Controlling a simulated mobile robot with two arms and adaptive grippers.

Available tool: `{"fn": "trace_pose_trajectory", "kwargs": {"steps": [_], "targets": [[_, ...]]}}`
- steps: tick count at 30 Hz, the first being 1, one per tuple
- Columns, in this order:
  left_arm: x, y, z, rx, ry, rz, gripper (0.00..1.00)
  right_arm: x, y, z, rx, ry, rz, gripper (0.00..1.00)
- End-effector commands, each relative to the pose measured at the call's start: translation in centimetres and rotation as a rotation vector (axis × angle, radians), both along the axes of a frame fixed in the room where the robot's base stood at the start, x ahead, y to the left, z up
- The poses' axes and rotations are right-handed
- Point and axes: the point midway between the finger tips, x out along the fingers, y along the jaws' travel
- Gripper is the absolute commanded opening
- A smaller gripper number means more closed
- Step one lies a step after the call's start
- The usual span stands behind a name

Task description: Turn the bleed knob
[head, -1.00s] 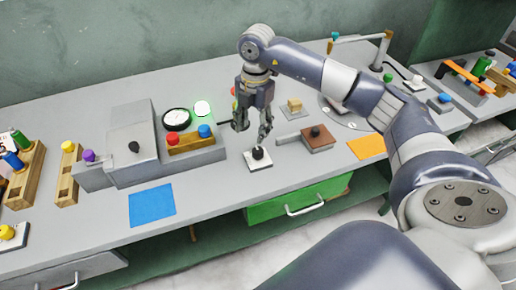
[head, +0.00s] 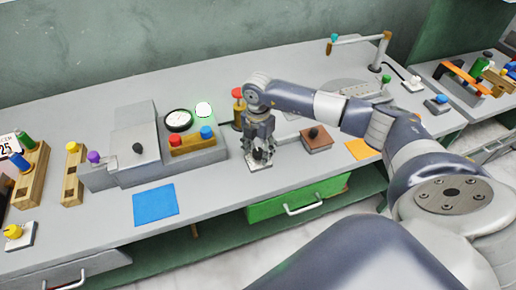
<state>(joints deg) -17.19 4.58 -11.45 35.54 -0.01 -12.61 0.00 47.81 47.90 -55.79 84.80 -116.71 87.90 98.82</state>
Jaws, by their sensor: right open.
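A black knob (head: 259,154) stands on a small white plate (head: 258,166) near the front edge of the bench, at the middle of the head view. No label marks it as the bleed knob. My right gripper (head: 260,157) points down over this knob, with its open fingers around it. The fingers partly hide the knob, and I cannot tell whether they touch it. My left gripper is not in view.
A grey press unit (head: 138,146) with a gauge (head: 178,121) and a lit lamp (head: 204,110) stands to the left. A red-topped post (head: 238,94) is close behind my gripper. A brown block (head: 316,139) is close on the right. A blue mat (head: 155,204) lies front left.

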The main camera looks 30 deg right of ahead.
Motion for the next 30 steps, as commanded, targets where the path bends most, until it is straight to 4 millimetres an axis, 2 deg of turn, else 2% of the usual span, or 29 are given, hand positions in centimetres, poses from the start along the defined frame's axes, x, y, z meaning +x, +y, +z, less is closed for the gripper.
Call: {"fn": "trace_pose_trajectory", "kwargs": {"steps": [5, 11, 22, 30], "targets": [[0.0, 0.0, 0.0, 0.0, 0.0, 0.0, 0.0, 0.0, 0.0, 0.0, 0.0, 0.0, 0.0, 0.49], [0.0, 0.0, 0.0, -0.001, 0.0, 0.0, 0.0, 0.0, 0.0, 0.0, 0.0, 0.0, 0.0, 0.05], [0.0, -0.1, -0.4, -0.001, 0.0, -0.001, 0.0, 0.0, 0.0, 0.0, 0.0, 0.0, 0.032, 0.05], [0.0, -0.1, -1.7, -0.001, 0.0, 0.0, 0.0, 0.0, 0.0, -0.2, -0.001, -0.001, 0.185, 0.05]]}}
